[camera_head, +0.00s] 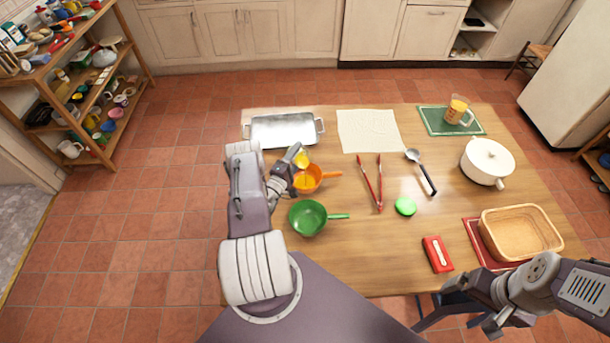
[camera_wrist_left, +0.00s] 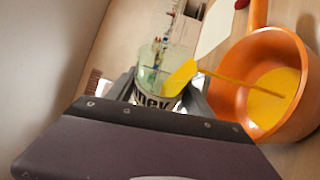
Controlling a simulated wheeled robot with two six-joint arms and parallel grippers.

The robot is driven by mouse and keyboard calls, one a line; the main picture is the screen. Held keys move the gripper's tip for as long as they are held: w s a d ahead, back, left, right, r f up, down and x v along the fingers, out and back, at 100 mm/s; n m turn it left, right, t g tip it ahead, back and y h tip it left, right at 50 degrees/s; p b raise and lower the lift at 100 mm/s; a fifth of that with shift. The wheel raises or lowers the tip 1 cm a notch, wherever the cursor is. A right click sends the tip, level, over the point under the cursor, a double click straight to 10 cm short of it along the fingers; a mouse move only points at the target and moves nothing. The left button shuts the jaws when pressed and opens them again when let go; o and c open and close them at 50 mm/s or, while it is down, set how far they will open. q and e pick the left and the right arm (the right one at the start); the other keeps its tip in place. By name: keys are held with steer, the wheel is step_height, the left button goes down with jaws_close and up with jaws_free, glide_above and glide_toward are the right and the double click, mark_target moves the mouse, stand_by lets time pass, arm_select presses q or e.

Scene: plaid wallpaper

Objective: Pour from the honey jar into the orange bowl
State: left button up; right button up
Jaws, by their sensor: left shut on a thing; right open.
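My left gripper (camera_head: 292,159) is shut on the honey jar (camera_head: 301,160), a clear jar with dark lettering that is partly hidden by the fingers. In the left wrist view the jar (camera_wrist_left: 152,88) is tipped, with yellow honey at its mouth. A thin yellow stream (camera_wrist_left: 235,82) runs from it into the orange bowl (camera_wrist_left: 226,97). Yellow honey lies in the bowl. In the head view the orange bowl (camera_head: 317,172) stands upright below the jar, its handle pointing right. My right gripper (camera_head: 472,308) is open and empty near the table's front right edge.
A green pan (camera_head: 302,228) stands just in front of the bowl, and a metal tray (camera_head: 283,129) lies behind it. Tongs (camera_head: 379,184), a green lid (camera_head: 405,206) and a ladle (camera_head: 425,172) lie right. A pot (camera_head: 487,161) and basket (camera_head: 518,212) stand farther right.

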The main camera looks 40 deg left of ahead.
mark_target(299, 155)
arm_select(q)
steer(key=shift+s+d+r+m+t+h+b, duration=0.1)
steer(key=shift+d+r+m+t+h+b, duration=0.2)
steer(key=shift+m, duration=0.7)
steer(key=shift+s+d+r+m+t+h+b, duration=0.1)
steer(key=shift+d+r+m+t+h, duration=0.25)
steer(key=shift+m, duration=0.65)
steer(key=shift+s+d+r+m+t+h+b, duration=0.1)
steer(key=shift+d+r+m+t+h+b, duration=0.25)
steer(key=shift+m, duration=0.65)
stand_by(0.9)
steer(key=shift+a+y+p, duration=0.1)
steer(key=shift+y+p, duration=0.2)
steer(key=shift+y, duration=0.1)
